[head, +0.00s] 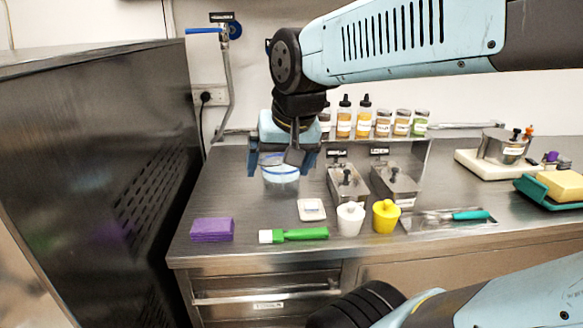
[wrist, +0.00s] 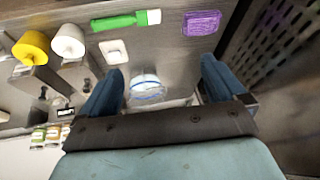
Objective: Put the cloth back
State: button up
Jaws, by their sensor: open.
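The purple cloth (head: 212,229), a folded flat block, lies near the counter's front edge at the left in the head view. It shows at the top right of the wrist view (wrist: 202,23). My gripper (head: 282,166) is open and points down above the counter, behind and to the right of the cloth, apart from it. In the wrist view its two blue fingers stand wide apart (wrist: 160,85) with nothing held. A clear tub with a blue rim (head: 281,183) stands below the gripper and shows between the fingers in the wrist view (wrist: 147,90).
A green-handled brush (head: 303,234), a small white dish (head: 311,210), and white (head: 350,219) and yellow (head: 386,216) pots line the front. Lidded metal pans (head: 395,184) stand behind. A yellow block (head: 562,187) sits on a green tray (head: 530,187). A tall metal machine (head: 100,150) bounds the left.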

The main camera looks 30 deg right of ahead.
jog(key=s+n, duration=0.1)
jog(key=s+d+n, duration=0.1)
jog(key=shift+s+n+t, duration=0.3)
jog(key=shift+s+n, duration=0.05)
jog(key=shift+n, duration=0.05)
